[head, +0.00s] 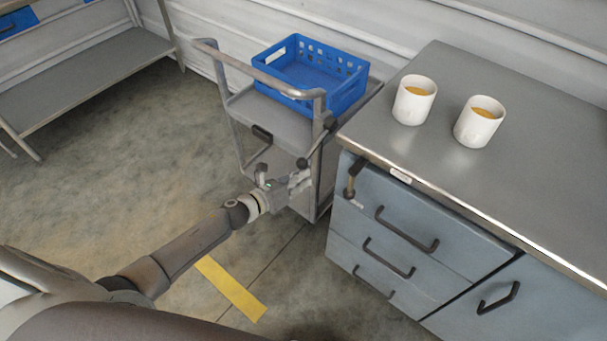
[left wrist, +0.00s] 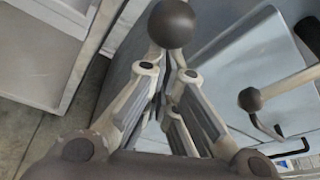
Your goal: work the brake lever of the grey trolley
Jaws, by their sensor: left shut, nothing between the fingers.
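The grey trolley (head: 272,125) stands against the wall, left of the bench. Its brake lever shows as a dark round knob (head: 302,163) low on the trolley's near right side. In the left wrist view the knob (left wrist: 172,24) is large, just beyond the fingertips. My left gripper (head: 299,180) is shut and empty, right beside the knob; its closed fingers also show in the left wrist view (left wrist: 166,80). Whether the fingertips touch the knob I cannot tell. The lever's shaft is mostly hidden behind the fingers. My right gripper is not in view.
A blue crate (head: 347,92) sits on the trolley. The bench (head: 445,95) carries two white cups (head: 414,100) (head: 480,121). The floor (head: 130,170) to the left is clear.

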